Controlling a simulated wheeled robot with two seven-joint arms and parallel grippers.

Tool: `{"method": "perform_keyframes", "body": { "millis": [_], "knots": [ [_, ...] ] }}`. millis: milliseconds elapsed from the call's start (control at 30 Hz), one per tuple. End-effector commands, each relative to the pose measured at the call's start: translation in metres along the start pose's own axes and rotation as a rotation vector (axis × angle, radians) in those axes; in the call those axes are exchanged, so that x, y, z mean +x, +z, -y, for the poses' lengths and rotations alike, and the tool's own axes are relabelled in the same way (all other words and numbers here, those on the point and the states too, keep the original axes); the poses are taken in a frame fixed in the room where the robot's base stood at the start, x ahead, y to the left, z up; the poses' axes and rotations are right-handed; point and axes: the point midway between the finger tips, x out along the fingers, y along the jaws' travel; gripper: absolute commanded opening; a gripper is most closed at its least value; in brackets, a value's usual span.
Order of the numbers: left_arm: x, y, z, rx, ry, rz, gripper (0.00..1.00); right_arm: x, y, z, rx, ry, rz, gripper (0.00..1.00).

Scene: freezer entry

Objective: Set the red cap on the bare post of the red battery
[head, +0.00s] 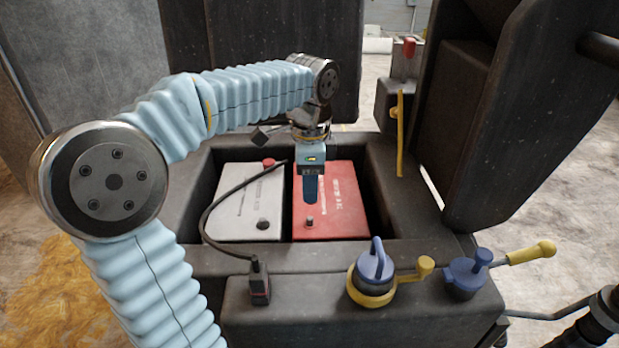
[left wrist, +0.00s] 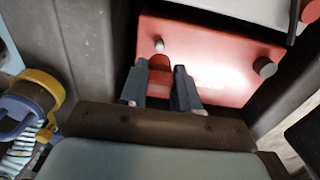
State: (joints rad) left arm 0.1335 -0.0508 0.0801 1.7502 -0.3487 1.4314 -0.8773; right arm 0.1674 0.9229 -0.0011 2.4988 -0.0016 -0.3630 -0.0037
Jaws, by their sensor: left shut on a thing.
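The red battery (head: 345,205) lies in the right half of the dark bay. Its bare grey post (head: 309,222) stands near the front left corner; it also shows in the left wrist view (left wrist: 158,45). My left gripper (head: 310,198) reaches down over the battery, behind the post. In the left wrist view its fingers (left wrist: 160,84) are shut on the red cap (left wrist: 160,78). The cap is beside the post, not over it; its height above the battery is hard to tell. In the head view the fingers hide the cap. My right gripper is not in view.
A white battery (head: 240,205) with a red-capped post (head: 268,163) sits to the left. A black cable (head: 212,208) arches over it to a black connector (head: 260,280). Blue-and-yellow fittings (head: 372,280) stand on the front ledge. The dark bay walls surround both batteries.

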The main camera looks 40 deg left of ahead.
Motion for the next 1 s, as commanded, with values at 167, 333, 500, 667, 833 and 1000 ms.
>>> {"method": "perform_keyframes", "body": {
  "millis": [167, 333, 500, 667, 833, 1000],
  "knots": [
    [-0.001, 0.001, 0.000, 0.000, 0.000, 0.000, 0.02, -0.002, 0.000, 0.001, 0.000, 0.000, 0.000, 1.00],
    [0.008, 0.002, 0.000, 0.001, 0.000, -0.001, 0.02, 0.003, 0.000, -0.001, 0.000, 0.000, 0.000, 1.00],
    [0.023, 0.002, 0.000, 0.001, 0.001, 0.000, 0.02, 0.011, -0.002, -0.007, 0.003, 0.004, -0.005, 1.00],
    [0.036, 0.002, 0.000, 0.001, 0.000, -0.001, 0.02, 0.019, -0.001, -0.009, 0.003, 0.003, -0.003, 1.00],
    [0.041, 0.002, 0.000, 0.001, 0.000, -0.001, 0.02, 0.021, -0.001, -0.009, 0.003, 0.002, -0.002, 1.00],
    [0.040, 0.002, 0.000, 0.001, 0.000, -0.001, 0.02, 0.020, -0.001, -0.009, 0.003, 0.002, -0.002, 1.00]
  ]
}}
